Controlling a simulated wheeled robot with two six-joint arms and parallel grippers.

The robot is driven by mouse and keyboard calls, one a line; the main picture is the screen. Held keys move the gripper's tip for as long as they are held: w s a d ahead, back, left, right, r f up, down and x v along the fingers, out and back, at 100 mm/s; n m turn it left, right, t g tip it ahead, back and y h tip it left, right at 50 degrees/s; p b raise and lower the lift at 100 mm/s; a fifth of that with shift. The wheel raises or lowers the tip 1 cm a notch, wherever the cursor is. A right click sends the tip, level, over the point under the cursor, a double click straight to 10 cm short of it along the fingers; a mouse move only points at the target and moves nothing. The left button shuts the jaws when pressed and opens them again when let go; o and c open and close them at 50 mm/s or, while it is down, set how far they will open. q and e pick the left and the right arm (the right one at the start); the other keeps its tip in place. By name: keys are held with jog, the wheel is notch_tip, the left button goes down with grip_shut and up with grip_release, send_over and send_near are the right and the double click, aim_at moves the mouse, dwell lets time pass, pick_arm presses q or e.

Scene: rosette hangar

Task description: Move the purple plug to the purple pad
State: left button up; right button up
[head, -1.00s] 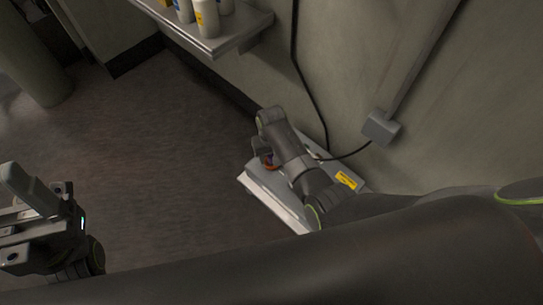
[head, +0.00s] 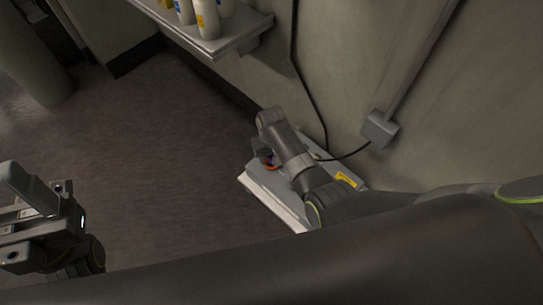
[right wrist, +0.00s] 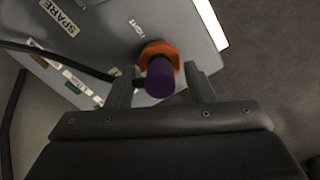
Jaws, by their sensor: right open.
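The purple plug (right wrist: 160,78) stands out of an orange ring (right wrist: 159,52) on a grey panel box in the right wrist view. My right gripper (right wrist: 174,84) is open, with one finger on each side of the plug. Gaps show beside the plug, most clearly on its left. In the head view my right gripper (head: 262,150) is over the far left part of the panel box (head: 262,188), and the plug is largely hidden. My left gripper (head: 35,215) is at the left edge, away from the panel; its jaw opening is unclear. I cannot make out a purple pad.
A black cable (right wrist: 60,60) runs over the panel to the ring's side. The panel carries a "SPARE" label (right wrist: 60,18) and small coloured marks. A wall box (head: 380,128) is behind. A shelf (head: 235,35) with bottles is at the top. Open floor lies left.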

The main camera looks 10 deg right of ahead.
grip_shut()
dwell(0.4)
